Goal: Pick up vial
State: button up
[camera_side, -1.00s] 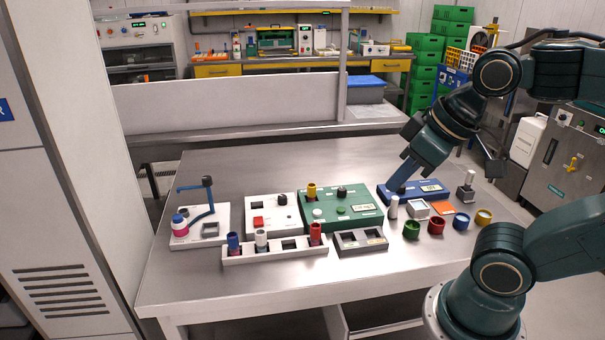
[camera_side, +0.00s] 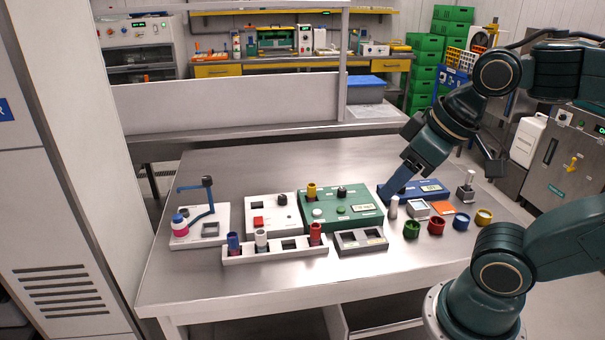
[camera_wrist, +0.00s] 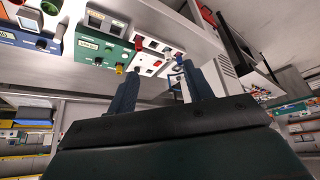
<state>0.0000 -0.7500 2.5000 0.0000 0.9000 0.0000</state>
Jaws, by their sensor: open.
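Several vials stand upright in view. A blue-capped vial (camera_side: 233,243), a white-capped vial (camera_side: 261,239) and a red-capped vial (camera_side: 316,233) are in the white rack (camera_side: 290,256). My gripper (camera_side: 386,198) is over the table at the front left of the blue device (camera_side: 428,188). Its jaws are open in the wrist view (camera_wrist: 163,72), with no vial visible between them. A pale upright cylinder (camera_side: 393,208) stands close to the fingertips; whether they touch is unclear.
A grey two-slot holder (camera_side: 360,241) is in front of the green device. A white stand with a blue arm (camera_side: 202,232) is at left. The table's back is clear.

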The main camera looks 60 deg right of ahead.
jog(key=m+g, duration=0.6)
jog(key=m, duration=1.1)
send_over(312, 185)
notch_tip(312, 185, down, 13)
jog(key=shift+a+f, duration=0.15)
jog(key=shift+f, duration=4)
jog(key=shift+f, duration=0.1)
jog(key=shift+f, duration=2.5)
